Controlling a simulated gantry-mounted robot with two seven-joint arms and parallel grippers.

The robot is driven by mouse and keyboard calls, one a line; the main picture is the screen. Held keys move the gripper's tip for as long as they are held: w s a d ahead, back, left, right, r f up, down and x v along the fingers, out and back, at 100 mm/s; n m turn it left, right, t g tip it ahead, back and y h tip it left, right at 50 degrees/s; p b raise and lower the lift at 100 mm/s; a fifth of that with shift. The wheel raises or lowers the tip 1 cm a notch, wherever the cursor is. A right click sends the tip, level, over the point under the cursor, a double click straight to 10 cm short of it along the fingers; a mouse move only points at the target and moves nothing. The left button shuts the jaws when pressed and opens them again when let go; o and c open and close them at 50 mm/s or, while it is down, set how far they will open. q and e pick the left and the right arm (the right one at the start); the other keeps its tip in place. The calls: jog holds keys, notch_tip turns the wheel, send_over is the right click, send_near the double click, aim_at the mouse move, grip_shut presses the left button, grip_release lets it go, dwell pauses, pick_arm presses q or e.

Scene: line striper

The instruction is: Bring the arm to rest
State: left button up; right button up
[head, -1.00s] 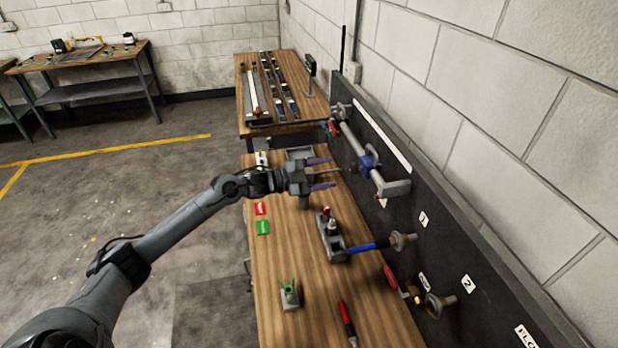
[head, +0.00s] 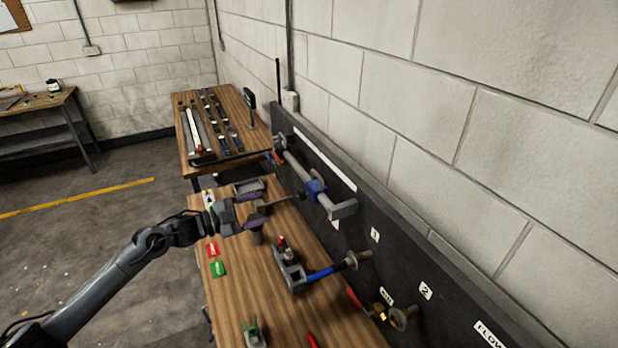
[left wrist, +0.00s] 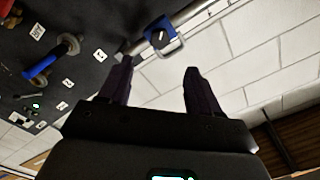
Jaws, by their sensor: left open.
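My left arm reaches in from the left of the head view. Its gripper (head: 260,211) is over the far part of the near wooden bench, short of the black wall panel (head: 400,270). The dark purple fingers stand apart. The left wrist view shows both fingers (left wrist: 158,82) spread with nothing held between them. Beyond them are a metal pipe and a blue fitting (left wrist: 162,38), which also shows in the head view (head: 315,187). My right gripper is not in view.
A second bench (head: 240,145) stands behind. Open floor (head: 90,235) lies to the left.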

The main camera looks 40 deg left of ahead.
pick_arm(q)
notch_tip(320, 180, down, 8)
jog(key=s+d+n, duration=0.1)
jog(key=s+d, duration=0.2)
jog(key=s+d+f+n+g+y, duration=0.15)
jog(key=s+d+f+n, duration=0.4)
jog(key=d, duration=0.65)
jog(key=s+d+f+n+g+y, duration=0.1)
jog(key=s+d+f+n+y, duration=0.2)
jog(key=s+d+f, duration=0.7)
jog(key=s+r+n+g+y, duration=0.1)
jog(key=s+g, duration=0.2)
jog(key=s+d+r+n+g+y, duration=0.1)
jog(key=s+g, duration=0.2)
jog(key=s, duration=0.1)
jog(key=s+d+r+n+g+y, duration=0.1)
jog(key=s+g, duration=0.2)
jog(key=shift+s+d+y, duration=0.15)
jog(key=shift+y, duration=0.1)
notch_tip(320, 180, up, 14)
jog(key=s+p, duration=0.1)
jog(key=p, duration=1.3)
jog(key=shift+r+g+p, duration=0.15)
jog(key=shift+g+p, duration=0.2)
jog(key=shift+p, duration=0.05)
